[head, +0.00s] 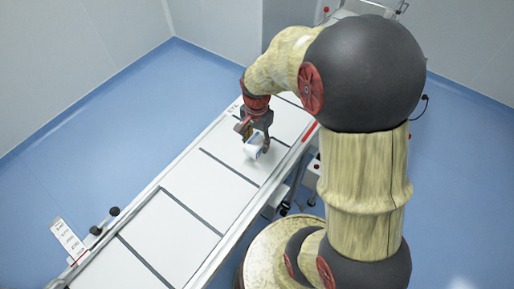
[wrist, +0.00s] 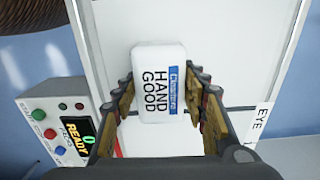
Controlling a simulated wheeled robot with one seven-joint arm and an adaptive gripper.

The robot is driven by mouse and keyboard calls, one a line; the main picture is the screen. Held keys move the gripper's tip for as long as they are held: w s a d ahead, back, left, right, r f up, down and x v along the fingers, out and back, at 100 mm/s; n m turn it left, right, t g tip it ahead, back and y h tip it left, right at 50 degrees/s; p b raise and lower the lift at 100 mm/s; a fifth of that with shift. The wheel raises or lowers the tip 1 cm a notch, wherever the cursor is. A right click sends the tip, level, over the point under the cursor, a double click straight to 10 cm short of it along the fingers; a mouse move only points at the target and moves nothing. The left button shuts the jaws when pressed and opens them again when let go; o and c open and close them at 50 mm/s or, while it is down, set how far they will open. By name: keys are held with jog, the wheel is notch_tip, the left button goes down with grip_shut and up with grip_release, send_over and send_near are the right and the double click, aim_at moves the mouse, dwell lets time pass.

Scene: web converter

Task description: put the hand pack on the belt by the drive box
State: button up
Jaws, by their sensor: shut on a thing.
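The hand pack (wrist: 158,82) is a white, rounded block with a blue label and the words "HAND GOOD". It also shows in the head view (head: 256,146). My gripper (wrist: 164,108) is shut on it, one finger at each side. In the head view my gripper (head: 253,140) points down over the belt (head: 210,180), which is white with dark cross lines. I cannot tell whether the pack touches the belt. No drive box is clearly marked as such.
A grey control box (wrist: 50,135) with coloured buttons and a "READY" display stands beside the belt in the wrist view. An "EYE" label (wrist: 262,122) is at the opposite edge. A white printed sign (head: 70,240) and dark knobs (head: 106,220) are at the belt's near left. The belt's near stretch is bare.

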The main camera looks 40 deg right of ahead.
aim_at(257, 148)
jog(key=shift+f+b, duration=0.3)
jog(key=shift+f, duration=1.2)
jog(key=shift+f, duration=0.2)
jog(key=o, duration=1.4)
jog(key=shift+c, duration=0.2)
jog(key=shift+r, duration=0.2)
notch_tip(257, 148, up, 12)
jog(key=p, duration=0.3)
jog(key=shift+r, duration=0.1)
jog(key=s+a+r+n+t, duration=0.5)
jog(key=s+a+r+n, duration=0.7)
jog(key=r+n, duration=0.2)
jog(key=shift+s+r+t, duration=0.15)
jog(key=shift+r+t, duration=0.15)
jog(key=shift+r, duration=0.4)
